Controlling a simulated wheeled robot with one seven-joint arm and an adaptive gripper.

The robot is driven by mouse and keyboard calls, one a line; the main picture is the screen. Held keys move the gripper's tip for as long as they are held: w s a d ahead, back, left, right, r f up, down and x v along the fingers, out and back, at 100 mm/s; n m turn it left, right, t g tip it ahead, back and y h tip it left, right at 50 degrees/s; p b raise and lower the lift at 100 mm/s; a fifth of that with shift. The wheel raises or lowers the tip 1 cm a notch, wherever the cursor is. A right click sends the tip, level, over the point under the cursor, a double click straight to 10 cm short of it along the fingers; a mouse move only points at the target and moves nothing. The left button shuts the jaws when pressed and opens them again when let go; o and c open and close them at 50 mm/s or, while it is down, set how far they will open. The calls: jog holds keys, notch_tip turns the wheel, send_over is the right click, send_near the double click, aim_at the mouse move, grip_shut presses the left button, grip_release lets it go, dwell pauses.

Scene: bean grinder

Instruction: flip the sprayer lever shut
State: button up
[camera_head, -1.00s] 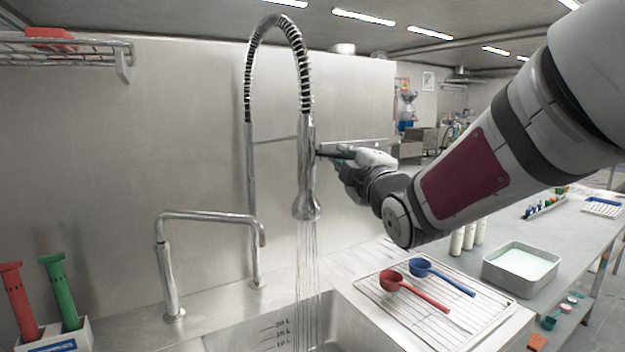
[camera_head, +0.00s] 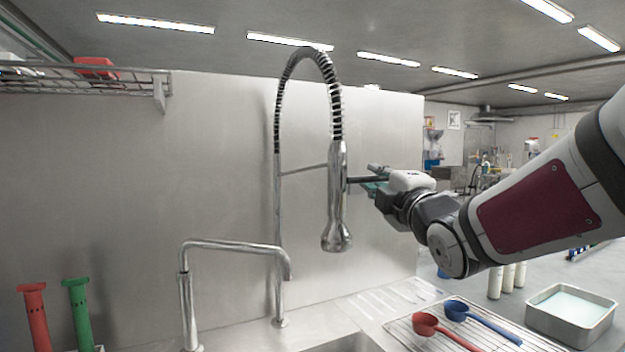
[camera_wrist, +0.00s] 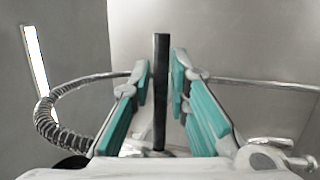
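The steel sprayer (camera_head: 337,205) hangs nozzle down from its spring hose (camera_head: 315,60). Its dark lever (camera_head: 357,180) sticks out roughly level to the right, towards my gripper (camera_head: 372,182). In the wrist view the black lever (camera_wrist: 161,95) stands upright in the picture between the teal finger pads of my gripper (camera_wrist: 161,80). A narrow gap shows on each side of the lever, so the fingers are open around it. No water shows below the nozzle. The lever's pivot is hard to make out in both views.
A bent steel tap (camera_head: 235,246) stands left of the sprayer. Red (camera_head: 425,323) and blue (camera_head: 457,310) scoops lie on a drying rack at the lower right, beside a steel tray (camera_head: 610,318). A steel wall (camera_head: 200,150) stands behind the sprayer.

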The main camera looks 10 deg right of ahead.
jog(key=shift+o, duration=0.5)
jog(key=v, duration=1.2)
jog(key=s+d+f+m+g+h+p, duration=0.25)
jog(key=s+f+m+g+p, duration=0.25)
jog(key=s+f+m+g, duration=0.55)
jog(key=s+a+f+m+g+p, duration=0.1)
jog(key=s+a+m+g, duration=0.1)
jog(key=s+m, duration=0.2)
jog(key=s+a+f+m+g+p, duration=0.2)
jog(key=s+a+m+g, duration=0.1)
jog(key=s, duration=0.8)
jog(key=shift+m, duration=0.65)
jog(key=shift+s, duration=0.15)
